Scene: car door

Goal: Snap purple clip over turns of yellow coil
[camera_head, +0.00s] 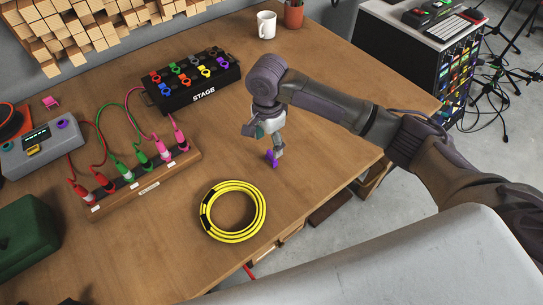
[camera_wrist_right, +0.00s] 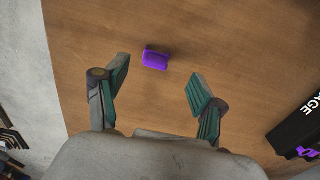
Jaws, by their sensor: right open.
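The yellow coil (camera_head: 233,236) lies flat on the wooden table near its front edge, with black bands on its left side. The purple clip (camera_head: 271,158) is on the table behind and to the right of the coil. In the right wrist view the purple clip (camera_wrist_right: 155,60) lies a little beyond the fingertips, between their lines and apart from both. My right gripper (camera_head: 277,148) is low over the table at the clip, pointing down; its open, empty fingers show in the right wrist view (camera_wrist_right: 158,77). My left gripper is not in view.
A black STAGE box (camera_head: 195,82) with coloured clips stands behind. A wooden rack (camera_head: 140,183) with coloured plugs and cables is at left, near a grey device (camera_head: 42,147) and green case (camera_head: 27,237). A white mug (camera_head: 266,25) stands at the back. Table around the clip is clear.

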